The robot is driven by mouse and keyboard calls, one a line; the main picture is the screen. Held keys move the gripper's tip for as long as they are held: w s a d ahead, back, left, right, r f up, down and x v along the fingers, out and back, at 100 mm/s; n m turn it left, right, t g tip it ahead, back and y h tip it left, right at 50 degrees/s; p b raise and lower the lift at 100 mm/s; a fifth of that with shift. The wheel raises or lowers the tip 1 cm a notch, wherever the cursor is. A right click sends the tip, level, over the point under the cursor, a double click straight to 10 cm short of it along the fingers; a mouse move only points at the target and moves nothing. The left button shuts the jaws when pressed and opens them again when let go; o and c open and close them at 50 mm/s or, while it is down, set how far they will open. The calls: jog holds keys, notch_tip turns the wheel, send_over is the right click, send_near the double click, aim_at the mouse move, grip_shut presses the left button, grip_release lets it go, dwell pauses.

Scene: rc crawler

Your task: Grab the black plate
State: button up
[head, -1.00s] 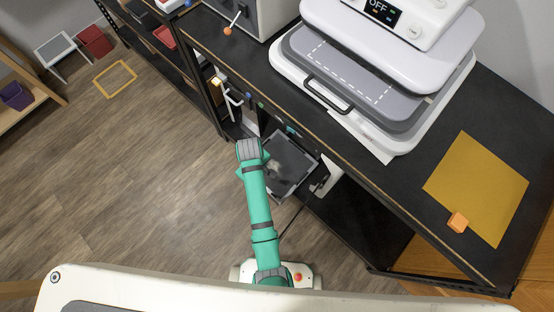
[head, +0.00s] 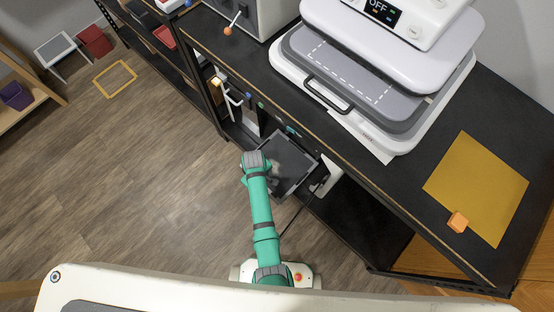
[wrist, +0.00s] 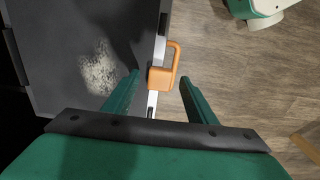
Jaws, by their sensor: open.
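The black plate (head: 293,163) is a dark, framed square sticking out below the edge of the black workbench in the head view. In the wrist view the plate (wrist: 60,45) fills the upper left, with a pale speckled patch on its face. A small orange handle (wrist: 162,73) sits at its right edge, by a white strip. My gripper (wrist: 160,79) is open. Its two green fingers lie either side of the handle in the picture; I cannot tell whether they touch it. In the head view my arm hides the gripper.
A heat press (head: 385,70) reading OFF stands on the workbench above the plate. A mustard sheet (head: 480,185) and an orange block (head: 457,222) lie on the bench to the right. A white bracket (head: 327,178) is close to the plate's right side.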

jog(key=c, duration=1.3)
jog(key=shift+r, duration=0.1)
